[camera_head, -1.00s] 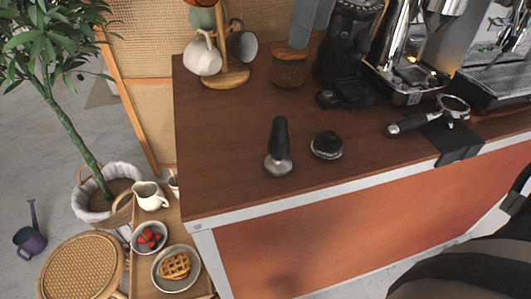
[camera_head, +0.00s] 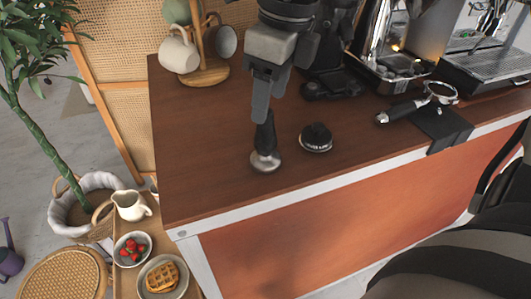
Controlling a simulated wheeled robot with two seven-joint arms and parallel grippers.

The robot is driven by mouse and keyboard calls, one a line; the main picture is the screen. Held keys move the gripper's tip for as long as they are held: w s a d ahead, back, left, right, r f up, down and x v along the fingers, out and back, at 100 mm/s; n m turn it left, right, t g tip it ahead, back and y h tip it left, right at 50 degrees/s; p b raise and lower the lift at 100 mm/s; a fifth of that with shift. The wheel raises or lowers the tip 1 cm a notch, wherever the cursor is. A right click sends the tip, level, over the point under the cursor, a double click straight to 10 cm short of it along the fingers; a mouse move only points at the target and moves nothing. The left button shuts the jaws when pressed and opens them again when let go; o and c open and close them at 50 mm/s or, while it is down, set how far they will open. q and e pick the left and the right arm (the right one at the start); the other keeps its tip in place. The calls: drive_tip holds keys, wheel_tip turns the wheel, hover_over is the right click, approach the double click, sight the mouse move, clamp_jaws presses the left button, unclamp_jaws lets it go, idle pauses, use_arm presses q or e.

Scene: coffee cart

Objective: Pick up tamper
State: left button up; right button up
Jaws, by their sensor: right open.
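The tamper (camera_head: 265,158) stands upright on the brown counter (camera_head: 200,160), with a black handle and a round metal base. My right gripper (camera_head: 262,108) comes down from the top of the view and is open. Its fingers are at the upper end of the tamper's handle and hide the handle's top. Whether they touch it I cannot tell. My left gripper is not in view.
A round black-topped tool (camera_head: 316,138) sits just right of the tamper. A portafilter (camera_head: 410,108) lies on a black mat (camera_head: 447,128). A mug stand (camera_head: 205,74) stands at the back left. The counter left of the tamper is clear.

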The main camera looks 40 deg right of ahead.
sight(265, 139)
drive_tip(key=f, duration=0.4)
drive_tip(key=shift+w+a+f, duration=0.25)
drive_tip(key=shift+a+f, duration=0.1)
drive_tip(key=shift+r, duration=0.1)
drive_tip(key=c, duration=1.1)
drive_tip(key=shift+c, duration=0.2)
